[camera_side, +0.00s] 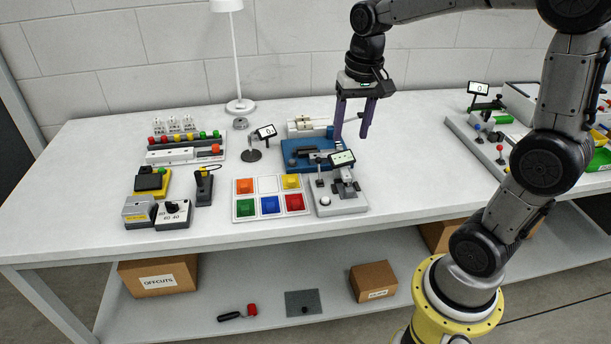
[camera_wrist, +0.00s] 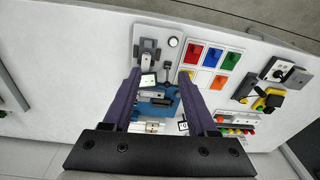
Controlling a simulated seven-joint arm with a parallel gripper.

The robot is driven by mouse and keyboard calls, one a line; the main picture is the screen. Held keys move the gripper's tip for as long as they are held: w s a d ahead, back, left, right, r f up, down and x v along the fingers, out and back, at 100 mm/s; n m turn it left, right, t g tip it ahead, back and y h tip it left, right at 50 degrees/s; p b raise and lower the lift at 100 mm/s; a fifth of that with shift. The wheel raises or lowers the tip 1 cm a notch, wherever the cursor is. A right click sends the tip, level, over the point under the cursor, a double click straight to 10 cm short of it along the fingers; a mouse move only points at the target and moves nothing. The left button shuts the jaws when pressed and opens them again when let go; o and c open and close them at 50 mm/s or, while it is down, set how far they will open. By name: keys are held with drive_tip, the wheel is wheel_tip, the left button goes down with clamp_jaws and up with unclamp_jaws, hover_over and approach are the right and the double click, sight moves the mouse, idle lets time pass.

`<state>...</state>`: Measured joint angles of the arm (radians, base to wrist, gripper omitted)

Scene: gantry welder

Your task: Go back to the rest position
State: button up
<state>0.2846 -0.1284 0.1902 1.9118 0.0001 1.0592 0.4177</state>
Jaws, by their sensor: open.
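My gripper (camera_side: 352,131) is open, with two purple fingers pointing down above the white table (camera_side: 415,180). Nothing is held between the fingers. In the side view it hangs above and a little right of a blue fixture (camera_side: 296,158), apart from the table top. In the wrist view the open fingers of my gripper (camera_wrist: 155,90) frame the blue fixture (camera_wrist: 172,105), and no held part shows between them.
A grey device with a small screen (camera_side: 341,200) stands in front of the blue fixture. Left of it is a tray of coloured bins (camera_side: 243,208). A white lamp (camera_side: 238,106) stands at the back. Another station (camera_side: 480,140) sits at right. Bare table lies between.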

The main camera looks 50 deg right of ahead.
drive_tip(key=s+a+r+n+t, duration=0.3)
drive_tip(key=s+a+r, duration=0.1)
drive_tip(key=s+a, duration=0.25)
drive_tip(key=s+a+f+n+t, duration=0.1)
drive_tip(key=s+a+f+n, duration=0.1)
drive_tip(key=s+n, duration=0.3)
drive_tip(key=s, duration=0.2)
drive_tip(key=shift+s+a+f, duration=0.25)
drive_tip(key=shift+s+f, duration=0.1)
drive_tip(key=shift+f, duration=0.05)
